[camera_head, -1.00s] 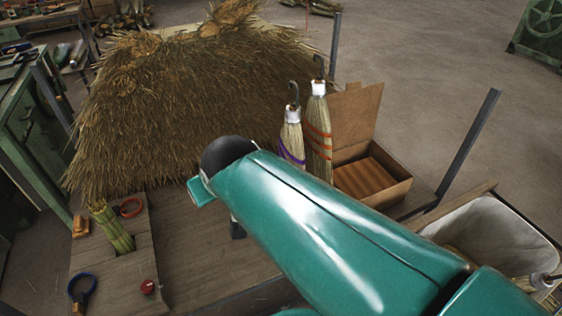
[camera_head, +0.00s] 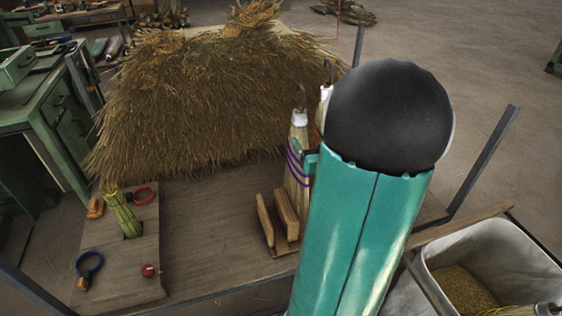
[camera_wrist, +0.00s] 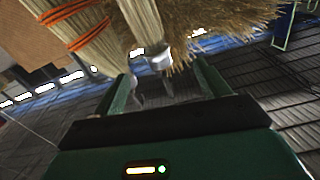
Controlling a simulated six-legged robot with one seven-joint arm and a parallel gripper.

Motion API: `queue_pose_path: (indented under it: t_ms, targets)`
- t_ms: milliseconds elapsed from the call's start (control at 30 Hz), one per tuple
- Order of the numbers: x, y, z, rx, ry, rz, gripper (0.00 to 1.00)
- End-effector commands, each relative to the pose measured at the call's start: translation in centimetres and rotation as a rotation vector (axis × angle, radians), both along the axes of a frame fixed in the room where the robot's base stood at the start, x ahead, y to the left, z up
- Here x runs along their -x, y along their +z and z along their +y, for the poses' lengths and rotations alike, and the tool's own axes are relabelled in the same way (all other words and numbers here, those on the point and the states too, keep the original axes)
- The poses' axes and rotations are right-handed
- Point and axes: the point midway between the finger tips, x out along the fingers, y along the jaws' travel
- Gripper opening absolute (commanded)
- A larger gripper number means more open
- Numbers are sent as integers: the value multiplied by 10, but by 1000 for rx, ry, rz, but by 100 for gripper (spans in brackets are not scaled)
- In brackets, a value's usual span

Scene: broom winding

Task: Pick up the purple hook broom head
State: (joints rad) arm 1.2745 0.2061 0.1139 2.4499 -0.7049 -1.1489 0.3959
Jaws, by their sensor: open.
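The purple hook broom head (camera_head: 297,185) stands upright in the head view, with straw bristles, purple bands, a white collar and a dark hook on top. In the wrist view the picture is turned over, and a straw broom head with white collar (camera_wrist: 162,60) shows between my fingers; its purple bands are not visible there. My gripper (camera_wrist: 164,80) is open, one finger on each side of the collar and hook, not visibly closed on it. In the head view my arm hides most of the gripper.
An orange-banded hook broom (camera_wrist: 75,28) stands close beside the purple one; my arm mostly hides it in the head view (camera_head: 325,98). Wooden blocks (camera_head: 287,213) stand at the purple broom's foot. A large straw pile (camera_head: 200,100) lies behind. A lined bin (camera_head: 490,260) is at right.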

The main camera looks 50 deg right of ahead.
Motion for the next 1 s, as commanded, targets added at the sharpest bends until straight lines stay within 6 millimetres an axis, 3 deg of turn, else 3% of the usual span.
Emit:
queue_pose_path:
  t_ms: [67, 167, 500, 767, 1000]
  targets:
    - [6, -2, -5, -2, -4, -22, 75]
    - [0, -1, -10, 1, -4, -28, 75]
    - [-54, -1, -42, 1, -6, -27, 75]
    - [-72, 1, -54, 1, -5, -27, 75]
    - [-101, 3, -73, 1, -5, -27, 75]
